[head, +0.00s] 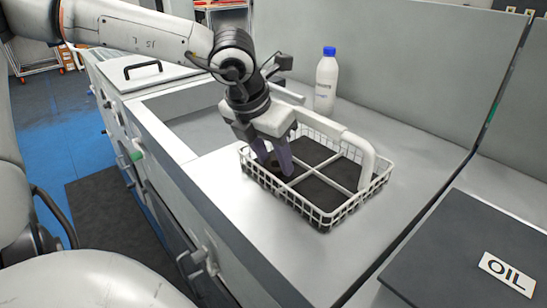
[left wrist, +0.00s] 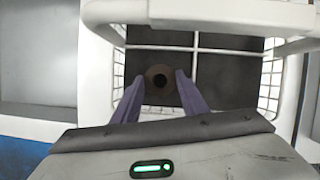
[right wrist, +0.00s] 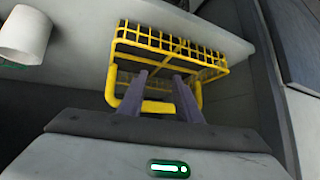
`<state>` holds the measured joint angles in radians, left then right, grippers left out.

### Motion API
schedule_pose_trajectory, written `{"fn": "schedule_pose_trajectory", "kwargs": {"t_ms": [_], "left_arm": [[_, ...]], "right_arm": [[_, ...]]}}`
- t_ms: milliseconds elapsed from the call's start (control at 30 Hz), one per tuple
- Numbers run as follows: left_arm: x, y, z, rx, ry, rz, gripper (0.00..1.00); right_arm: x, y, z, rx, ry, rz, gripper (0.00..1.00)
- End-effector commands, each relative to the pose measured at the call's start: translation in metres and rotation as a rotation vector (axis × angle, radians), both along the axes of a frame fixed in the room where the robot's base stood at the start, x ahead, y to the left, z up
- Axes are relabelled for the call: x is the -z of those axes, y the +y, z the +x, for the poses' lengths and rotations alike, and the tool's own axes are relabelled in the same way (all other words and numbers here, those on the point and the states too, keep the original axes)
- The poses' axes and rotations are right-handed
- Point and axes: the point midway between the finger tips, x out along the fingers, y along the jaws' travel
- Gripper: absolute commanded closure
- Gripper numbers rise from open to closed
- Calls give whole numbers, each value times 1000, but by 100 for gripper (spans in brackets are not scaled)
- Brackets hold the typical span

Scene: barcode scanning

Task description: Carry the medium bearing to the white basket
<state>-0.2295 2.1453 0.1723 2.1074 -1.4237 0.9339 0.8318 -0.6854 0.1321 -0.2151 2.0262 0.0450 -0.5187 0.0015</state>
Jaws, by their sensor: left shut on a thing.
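The white basket (head: 327,219) is a wire basket with a dark floor, a white divider cross and a raised handle. It stands on the grey counter and also shows in the left wrist view (left wrist: 120,70). My left gripper (head: 282,172) reaches down into its left part. In the left wrist view the gripper (left wrist: 159,95) is shut on the bearing (left wrist: 160,70), a dark brown ring with a black hole, over a dark compartment. Whether the bearing touches the basket floor is unclear. My right gripper (right wrist: 158,85) shows only in its own wrist view, fingers apart and empty.
A white bottle with a blue cap (head: 326,82) stands behind the basket. A recessed sink (head: 195,125) lies to the left. A dark panel with an OIL label (head: 507,272) is at the right. A yellow basket (right wrist: 165,50) and a white cylinder (right wrist: 25,35) show in the right wrist view.

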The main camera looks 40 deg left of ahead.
Motion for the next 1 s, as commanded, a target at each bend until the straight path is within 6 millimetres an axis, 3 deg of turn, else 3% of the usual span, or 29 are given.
{"fn": "schedule_pose_trajectory", "kwargs": {"t_ms": [33, 133, 533, 1000], "left_arm": [[1, 0, 0, 0, -1, 0, 56], [0, 0, 0, 0, -1, 0, 42], [-6, 0, 0, 0, -2, 0, 42], [-92, -4, -35, 1, -5, 2, 42]], "right_arm": [[2, 0, -1, 0, 2, 0, 69], [2, 0, -2, -1, 5, 0, 69], [0, -1, -9, -1, 18, -2, 69], [-5, -1, -5, -2, 14, -9, 69]]}}
